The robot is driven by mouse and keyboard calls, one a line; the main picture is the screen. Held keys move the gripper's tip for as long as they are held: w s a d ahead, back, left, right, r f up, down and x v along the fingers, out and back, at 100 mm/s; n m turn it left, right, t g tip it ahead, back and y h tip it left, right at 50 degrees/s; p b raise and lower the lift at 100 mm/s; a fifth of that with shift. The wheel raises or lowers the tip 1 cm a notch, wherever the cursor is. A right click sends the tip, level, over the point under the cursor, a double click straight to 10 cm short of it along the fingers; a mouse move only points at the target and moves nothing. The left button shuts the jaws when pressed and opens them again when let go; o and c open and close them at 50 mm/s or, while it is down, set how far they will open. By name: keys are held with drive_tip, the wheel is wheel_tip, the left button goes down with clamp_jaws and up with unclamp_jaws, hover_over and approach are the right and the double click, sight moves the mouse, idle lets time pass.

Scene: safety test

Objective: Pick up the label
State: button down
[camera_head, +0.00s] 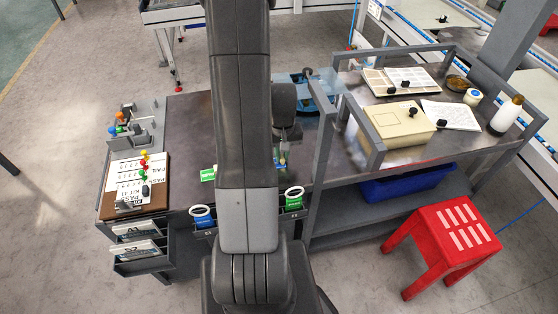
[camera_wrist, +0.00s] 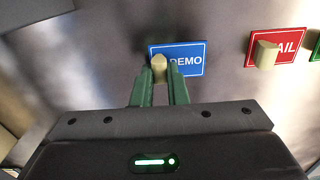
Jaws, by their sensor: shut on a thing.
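A blue label (camera_wrist: 188,57) reading "DEMO" lies in the wrist view, with a small beige knob (camera_wrist: 159,66) at its left part. My gripper (camera_wrist: 160,74) has its two green fingers shut on this knob. I cannot tell whether the label is touching the metal surface or just above it. A green label (camera_wrist: 315,50) is cut off at the right edge.
A green card (camera_head: 207,174) lies left of my arm.

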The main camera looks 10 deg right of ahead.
sight(282, 156)
wheel_tip(282, 156, up, 18)
drive_tip(key=p, duration=0.1)
idle(0.6)
drive_tip(key=c, duration=2.2)
unclamp_jaws()
drive_tip(key=shift+w, duration=0.1)
